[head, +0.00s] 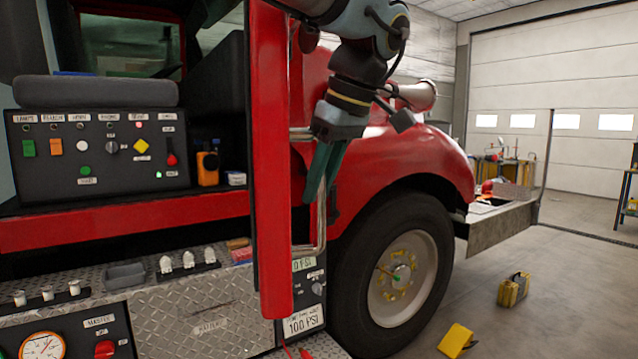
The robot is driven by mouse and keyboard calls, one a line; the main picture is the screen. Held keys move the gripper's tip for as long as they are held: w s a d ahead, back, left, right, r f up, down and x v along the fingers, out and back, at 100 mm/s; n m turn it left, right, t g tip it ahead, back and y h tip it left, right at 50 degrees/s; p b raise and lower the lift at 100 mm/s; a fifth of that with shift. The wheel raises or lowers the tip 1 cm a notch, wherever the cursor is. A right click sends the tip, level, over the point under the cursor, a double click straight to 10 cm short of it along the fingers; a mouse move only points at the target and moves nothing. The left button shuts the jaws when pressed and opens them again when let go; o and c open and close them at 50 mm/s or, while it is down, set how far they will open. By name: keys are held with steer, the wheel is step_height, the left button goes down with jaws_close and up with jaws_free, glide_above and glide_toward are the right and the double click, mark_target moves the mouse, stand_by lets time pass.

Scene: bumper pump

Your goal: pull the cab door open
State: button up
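The red cab door (272,160) shows nearly edge-on in the head view, as a tall narrow panel standing out from the cab. Its chrome bar handle (321,228) is on the right side of the panel, fixed at top and bottom. My gripper (322,180) comes down from above on that side. Its dark green fingers are at the upper part of the handle, close together with the bar between them, and look shut on it. The gripper body hides the handle's upper part. The cab interior is visible left of the door.
A control panel (95,150) with labelled switches is left of the door, above diamond-plate (205,318) and gauges. The red fender and front wheel (400,275) are close on the right. A yellow case (513,290) and a yellow block (455,340) lie on the floor, otherwise clear there.

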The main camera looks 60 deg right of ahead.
steer(key=o, duration=0.5)
steer(key=shift+w, duration=0.15)
steer(key=shift+c, duration=0.2)
steer(key=v, duration=1)
steer(key=shift+s+r+b, duration=0.25)
steer(key=shift+r+b, duration=0.1)
steer(key=shift+b, duration=0.05)
steer(key=shift+r, duration=0.15)
